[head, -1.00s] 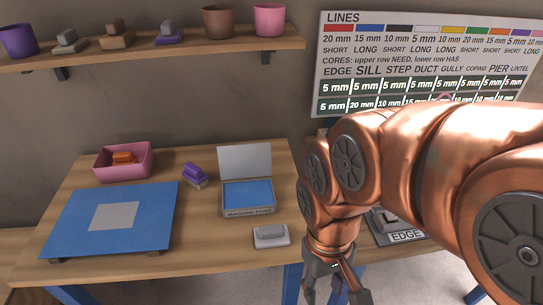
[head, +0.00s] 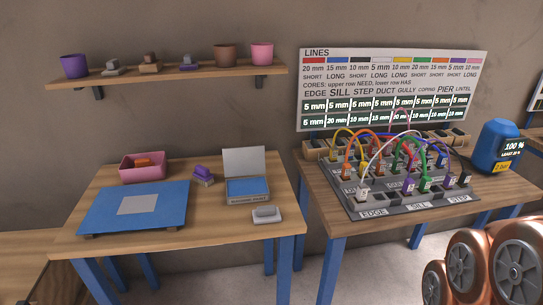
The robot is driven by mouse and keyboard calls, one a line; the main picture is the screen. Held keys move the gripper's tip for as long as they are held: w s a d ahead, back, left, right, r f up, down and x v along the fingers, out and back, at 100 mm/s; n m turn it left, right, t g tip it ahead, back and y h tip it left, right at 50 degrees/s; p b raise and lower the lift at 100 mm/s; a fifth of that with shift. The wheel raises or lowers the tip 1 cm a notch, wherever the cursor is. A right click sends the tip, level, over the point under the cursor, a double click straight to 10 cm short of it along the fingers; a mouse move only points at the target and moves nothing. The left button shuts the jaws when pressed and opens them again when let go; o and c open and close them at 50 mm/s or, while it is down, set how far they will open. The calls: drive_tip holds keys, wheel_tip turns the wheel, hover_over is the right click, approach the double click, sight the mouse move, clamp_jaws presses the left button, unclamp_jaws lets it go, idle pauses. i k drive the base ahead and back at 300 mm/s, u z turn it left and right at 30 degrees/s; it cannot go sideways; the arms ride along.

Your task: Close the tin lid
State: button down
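The tin (head: 246,200) stands on the left wooden table, near its right side. It is a shallow grey box with a blue inside and a label on its front edge that is too small to read surely. Its lid (head: 244,160) is open and stands up at the back edge. My gripper is not in view; only copper links of my arm show at the lower right, well away from the tin.
A grey-white block (head: 267,214) lies just in front of the tin. A purple brush-like thing (head: 203,175), a pink tray (head: 127,174) and a blue mat (head: 170,210) are to its left. A cable board (head: 380,207) and a blue canister (head: 497,148) are on the right table.

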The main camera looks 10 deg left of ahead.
sight(246, 161)
drive_tip(key=u, duration=0.8)
drive_tip(key=i, duration=1.35)
drive_tip(key=u, duration=0.2)
